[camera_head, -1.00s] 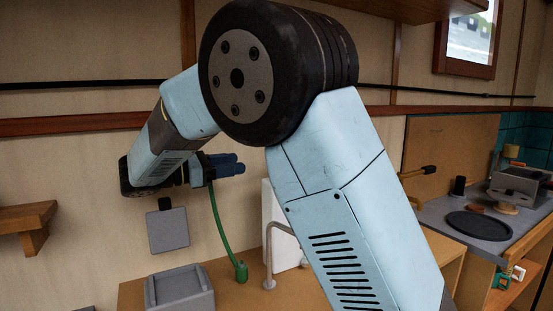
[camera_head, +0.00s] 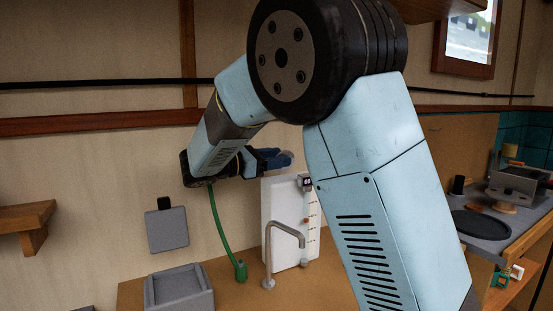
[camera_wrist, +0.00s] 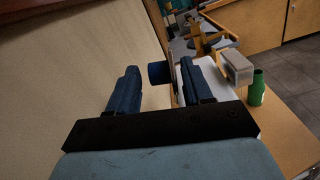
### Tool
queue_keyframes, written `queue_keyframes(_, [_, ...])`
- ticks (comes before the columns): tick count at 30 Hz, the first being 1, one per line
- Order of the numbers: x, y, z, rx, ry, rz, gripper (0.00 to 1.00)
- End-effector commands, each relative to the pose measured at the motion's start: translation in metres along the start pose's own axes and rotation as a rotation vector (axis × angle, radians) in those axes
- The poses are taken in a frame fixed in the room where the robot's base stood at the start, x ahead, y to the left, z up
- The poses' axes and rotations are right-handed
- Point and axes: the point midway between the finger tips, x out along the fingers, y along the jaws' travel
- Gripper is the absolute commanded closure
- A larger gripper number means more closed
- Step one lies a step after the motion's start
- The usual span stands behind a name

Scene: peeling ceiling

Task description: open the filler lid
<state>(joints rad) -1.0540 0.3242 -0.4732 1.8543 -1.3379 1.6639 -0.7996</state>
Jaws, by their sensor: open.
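My gripper (camera_head: 277,160) is open, with its dark blue fingers near the top of a white upright tank (camera_head: 283,222) in the head view. In the wrist view a short blue cylinder (camera_wrist: 158,73) shows in the gap between the fingers, apparently beyond their tips. It looks like the filler lid, but I cannot be sure. I cannot tell whether the fingers touch it. In the head view my gripper covers this area, so the lid is not clear there. The tank's white top also shows in the wrist view (camera_wrist: 218,82).
A curved metal tap (camera_head: 268,255) stands before the tank. A green hose (camera_head: 220,235) runs down left of it to the counter. A grey panel (camera_head: 167,230) is on the wall above a grey basin (camera_head: 180,288). A grey worktop (camera_head: 460,208) lies right.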

Motion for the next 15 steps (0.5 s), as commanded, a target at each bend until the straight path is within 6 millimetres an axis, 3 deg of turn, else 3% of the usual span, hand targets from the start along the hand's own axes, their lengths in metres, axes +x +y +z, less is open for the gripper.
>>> queue_keyframes(8, [0.0017, -0.0001, 0.0000, 0.000, 0.000, 0.000, 0.50])
queue_keyframes(15, [0.0019, -0.0001, 0.0001, 0.000, -0.001, -0.001, 0.71])
